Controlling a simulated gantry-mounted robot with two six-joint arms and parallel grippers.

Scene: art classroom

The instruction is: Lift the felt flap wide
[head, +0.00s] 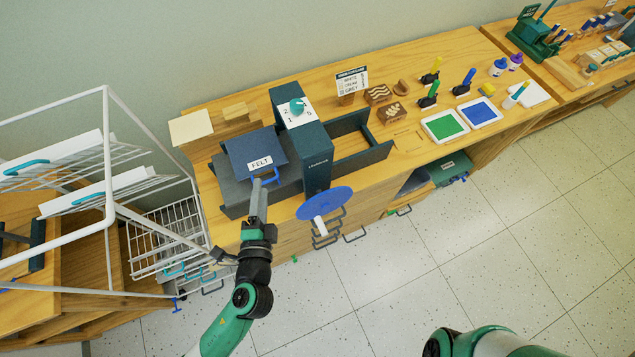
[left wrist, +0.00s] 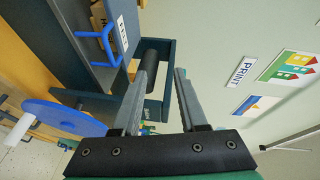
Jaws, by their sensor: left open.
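The felt flap (head: 252,147) is a dark blue panel with a white FELT label, on the left part of the dark machine in the head view. Its blue handle (head: 267,178) is at its front edge. My left gripper (head: 260,189) is just in front of the handle. In the left wrist view my left gripper's fingers (left wrist: 165,72) are apart with nothing between them. The handle (left wrist: 100,38) there lies left of the fingers, apart from them. A dark roller (left wrist: 156,57) shows behind the near finger. I cannot tell how far the flap is raised. My right gripper is out of the picture.
The machine's dark column (head: 306,150) and blue hand wheel (head: 325,203) stand right of the flap. A white wire rack (head: 108,180) is close on the left. Green and blue pads (head: 444,126) lie farther right on the counter. Open floor lies in front.

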